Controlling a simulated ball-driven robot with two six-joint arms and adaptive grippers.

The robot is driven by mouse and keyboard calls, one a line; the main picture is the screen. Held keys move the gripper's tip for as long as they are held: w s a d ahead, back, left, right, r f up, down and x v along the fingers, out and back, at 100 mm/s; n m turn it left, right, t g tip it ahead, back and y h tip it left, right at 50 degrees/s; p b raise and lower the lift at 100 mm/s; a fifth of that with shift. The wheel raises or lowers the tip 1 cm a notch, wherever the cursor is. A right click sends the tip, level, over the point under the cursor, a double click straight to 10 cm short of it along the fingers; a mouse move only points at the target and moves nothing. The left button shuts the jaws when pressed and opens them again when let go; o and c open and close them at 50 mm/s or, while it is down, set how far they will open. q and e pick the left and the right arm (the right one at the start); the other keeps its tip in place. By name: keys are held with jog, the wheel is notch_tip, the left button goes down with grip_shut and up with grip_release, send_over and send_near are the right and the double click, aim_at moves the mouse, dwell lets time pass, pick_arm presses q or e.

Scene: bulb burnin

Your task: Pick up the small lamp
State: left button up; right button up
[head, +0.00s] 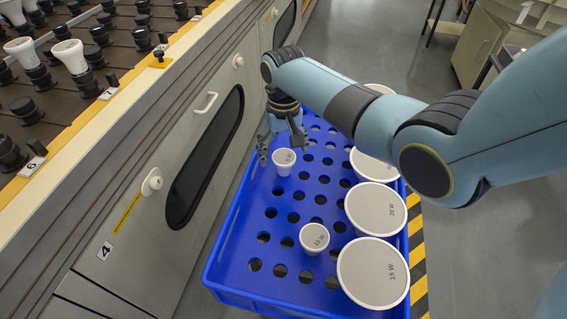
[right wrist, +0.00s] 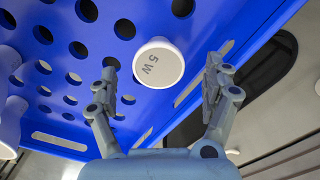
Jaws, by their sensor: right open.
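A small white lamp (head: 284,161) with a grey round top stands in the blue crate (head: 230,232), near the crate's left wall. In the right wrist view the small lamp (right wrist: 158,63) shows "5 W" on its top. My right gripper (head: 281,148) is open and empty, just behind and above this lamp. In the right wrist view the lamp lies ahead between the two spread fingers, with gaps on both sides. A second small lamp (head: 314,237) stands nearer in the crate. My left gripper is not in view.
Several large lamps, including a 15 W one (head: 373,273) and a 20 W one (head: 376,210), line the crate's right side. A grey cabinet (head: 190,240) stands close along the crate's left. Its sloped rack (head: 105,25) holds sockets and some lamps. The crate's middle is free.

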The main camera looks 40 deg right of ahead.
aim_at(284, 157)
notch_tip(284, 157, down, 4)
jog(key=shift+s+r+b, duration=0.1)
jog(key=shift+b, duration=0.6)
jog(key=shift+r, duration=0.15)
jog(key=c, duration=1.3)
jog(key=shift+r, duration=0.1)
